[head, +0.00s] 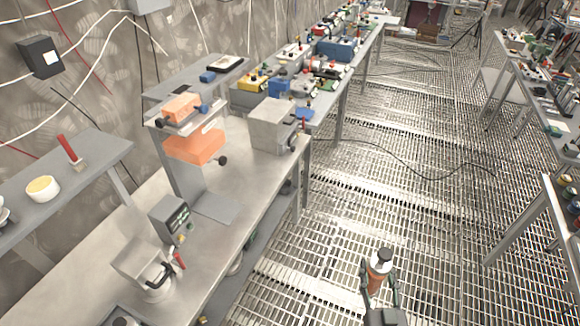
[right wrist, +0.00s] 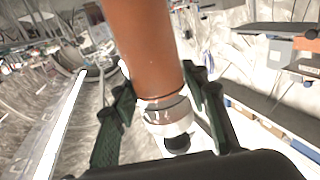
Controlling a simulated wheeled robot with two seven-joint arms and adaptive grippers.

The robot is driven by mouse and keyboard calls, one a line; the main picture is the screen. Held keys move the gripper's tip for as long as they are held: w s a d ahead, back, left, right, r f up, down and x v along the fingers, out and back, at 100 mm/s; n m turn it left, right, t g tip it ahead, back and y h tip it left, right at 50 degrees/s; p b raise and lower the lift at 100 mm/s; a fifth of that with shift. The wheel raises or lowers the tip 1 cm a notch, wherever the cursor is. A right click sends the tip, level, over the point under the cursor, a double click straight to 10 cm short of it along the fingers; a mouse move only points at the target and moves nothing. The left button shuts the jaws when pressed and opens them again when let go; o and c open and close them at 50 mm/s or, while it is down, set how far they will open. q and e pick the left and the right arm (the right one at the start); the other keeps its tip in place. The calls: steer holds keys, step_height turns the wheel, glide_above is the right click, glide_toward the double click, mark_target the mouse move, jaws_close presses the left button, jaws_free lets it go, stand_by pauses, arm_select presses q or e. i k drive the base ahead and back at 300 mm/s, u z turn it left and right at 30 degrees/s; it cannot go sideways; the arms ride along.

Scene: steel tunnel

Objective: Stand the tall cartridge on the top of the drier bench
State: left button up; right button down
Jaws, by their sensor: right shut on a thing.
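The tall cartridge (head: 377,277) has an orange-brown body and a white end with a black tip. I cannot tell for sure that this is the drier bench. My left gripper is not in view.
The steel bench carries an orange-and-grey press (head: 196,146), a grey box (head: 270,125), a small control box (head: 171,219) and a metal vessel (head: 145,262). Bare steel shows between them. A shelf (head: 85,170) stands left. Open grating (head: 330,205) lies right; a cable crosses it.

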mark_target(259, 173)
steer(key=i, duration=0.85)
steer(key=u, duration=0.65)
steer(key=i, duration=0.5)
steer(key=u, duration=0.4)
